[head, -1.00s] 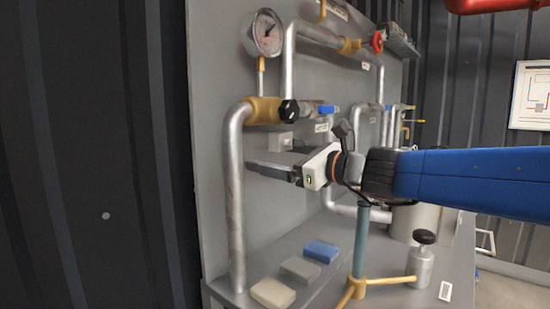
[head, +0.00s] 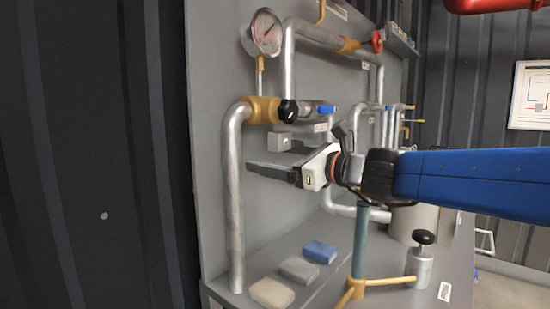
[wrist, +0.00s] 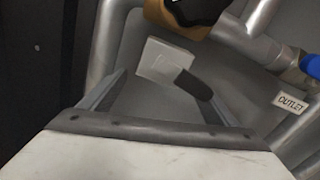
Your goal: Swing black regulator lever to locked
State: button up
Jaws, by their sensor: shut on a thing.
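The black lever (wrist: 195,85) comes out of a light grey box (wrist: 163,61) on the panel and slants down to the right in the wrist view. In the head view the box (head: 278,141) sits just below the black knob, and the lever cannot be told apart from the dark finger there. My gripper (head: 270,157) reaches in from the right with its fingers at the panel. In the wrist view my gripper (wrist: 160,75) has one finger on either side of the box and lever. The lever lies against the right finger; the exact contact is partly hidden.
A black knob (head: 288,111) on a yellow fitting and silver pipes (head: 233,190) stand close around my gripper. A gauge (head: 266,32) is above. Blue, grey and beige blocks (head: 271,293) lie on the bench below, near a teal post (head: 360,240) and a silver bottle (head: 420,265).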

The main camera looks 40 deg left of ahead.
jog(key=shift+s+r, duration=0.15)
jog(key=shift+s, duration=0.1)
jog(key=shift+c, duration=0.2)
jog(key=shift+d, duration=0.45)
jog(key=shift+c, duration=0.3)
jog(key=shift+o, duration=0.3)
jog(key=d, duration=0.7)
jog(key=shift+s, duration=0.3)
jog(key=shift+s+d+r, duration=0.15)
jog(key=shift+d, duration=0.4)
jog(key=c, duration=0.8)
jog(key=shift+s+d+f, duration=0.1)
jog(key=shift+d+f, duration=0.05)
jog(key=shift+d, duration=2.6)
jog(key=shift+s+d+f, duration=0.1)
jog(key=shift+d, duration=2.6)
